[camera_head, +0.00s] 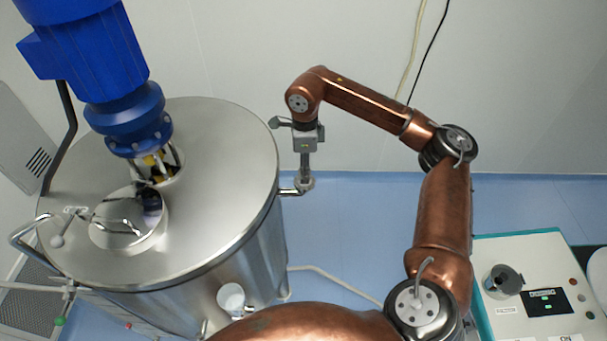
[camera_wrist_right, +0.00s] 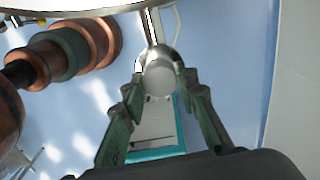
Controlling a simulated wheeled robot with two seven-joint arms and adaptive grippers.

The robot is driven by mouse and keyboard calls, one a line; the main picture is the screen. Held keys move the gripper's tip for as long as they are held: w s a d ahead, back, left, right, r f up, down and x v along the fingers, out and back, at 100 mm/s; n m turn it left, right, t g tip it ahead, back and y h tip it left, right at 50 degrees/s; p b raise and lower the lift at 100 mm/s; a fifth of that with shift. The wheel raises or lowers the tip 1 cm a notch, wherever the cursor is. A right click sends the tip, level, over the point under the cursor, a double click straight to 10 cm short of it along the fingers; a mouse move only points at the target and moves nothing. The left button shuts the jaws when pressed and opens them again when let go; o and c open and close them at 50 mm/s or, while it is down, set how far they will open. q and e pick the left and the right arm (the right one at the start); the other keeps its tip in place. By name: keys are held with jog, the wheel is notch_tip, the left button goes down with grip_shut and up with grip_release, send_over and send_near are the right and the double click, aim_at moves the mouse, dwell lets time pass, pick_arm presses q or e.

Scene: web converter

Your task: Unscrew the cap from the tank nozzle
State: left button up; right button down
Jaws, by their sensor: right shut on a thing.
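The large steel tank (camera_head: 215,145) stands on the left of the head view. Its nozzle (camera_head: 288,191) is a short pipe sticking out from the right side. It also shows as a thin bright pipe (camera_wrist_right: 153,28) in the wrist view. My right gripper (camera_head: 306,182) points down at the nozzle's outer end. In the wrist view my right gripper (camera_wrist_right: 160,85) has its dark green fingers on either side of the round pale grey cap (camera_wrist_right: 160,77) and is shut on it. The cap appears to be at the nozzle's end; whether they touch is unclear. My left gripper is out of view.
A blue motor (camera_head: 90,55) stands on the tank lid. A white control box (camera_head: 535,285) with a teal edge is at the lower right. A hose (camera_head: 335,280) lies on the blue floor (camera_head: 350,225). The floor right of the nozzle is mostly clear.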

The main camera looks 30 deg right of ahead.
jog(key=n, duration=0.3)
jog(key=shift+n, duration=0.4)
jog(key=shift+n, duration=0.9)
jog(key=shift+r, duration=0.1)
